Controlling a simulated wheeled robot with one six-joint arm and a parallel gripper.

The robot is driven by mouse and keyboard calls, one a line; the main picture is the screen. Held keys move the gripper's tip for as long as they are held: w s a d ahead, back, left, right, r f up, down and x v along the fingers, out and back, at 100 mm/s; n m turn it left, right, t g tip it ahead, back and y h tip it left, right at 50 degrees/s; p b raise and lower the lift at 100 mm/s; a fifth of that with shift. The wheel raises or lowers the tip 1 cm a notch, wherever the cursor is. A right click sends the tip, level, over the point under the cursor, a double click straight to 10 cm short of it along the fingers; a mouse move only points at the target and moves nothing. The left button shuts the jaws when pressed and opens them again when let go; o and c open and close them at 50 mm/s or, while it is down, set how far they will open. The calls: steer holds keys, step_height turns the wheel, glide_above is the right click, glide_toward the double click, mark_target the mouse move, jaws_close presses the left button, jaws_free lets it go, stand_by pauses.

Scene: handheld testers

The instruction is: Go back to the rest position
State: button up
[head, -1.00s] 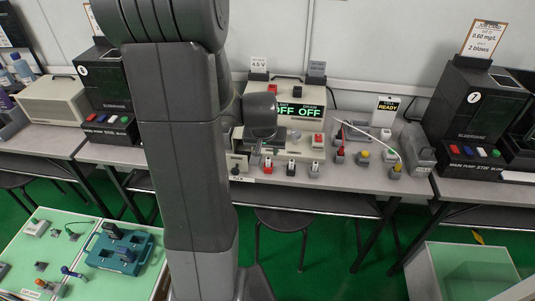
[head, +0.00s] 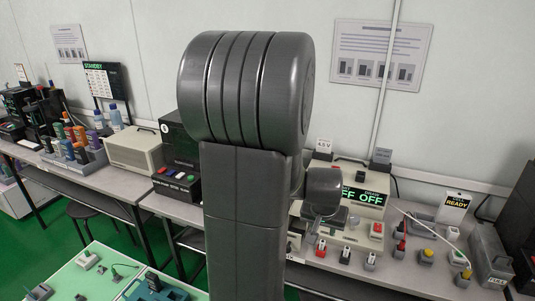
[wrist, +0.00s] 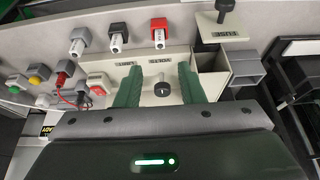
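My gripper (wrist: 160,82) shows in the wrist view with its two green fingers apart and nothing held between them. A black knob (wrist: 162,89) on a beige tester panel shows in the gap, apart from both fingers. The beige tester (head: 347,172) with the green "OFF OFF" display stands on the bench just right of and behind my arm.
In the head view a green-topped table (head: 95,268) is at lower left. Bench items crowd both sides.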

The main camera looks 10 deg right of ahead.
mark_target(322, 243)
steer(key=b+x, duration=0.1)
steer(key=x, duration=1)
steer(key=shift+f, duration=0.3)
steer(key=shift+r, duration=0.8)
steer(key=shift+s, duration=0.1)
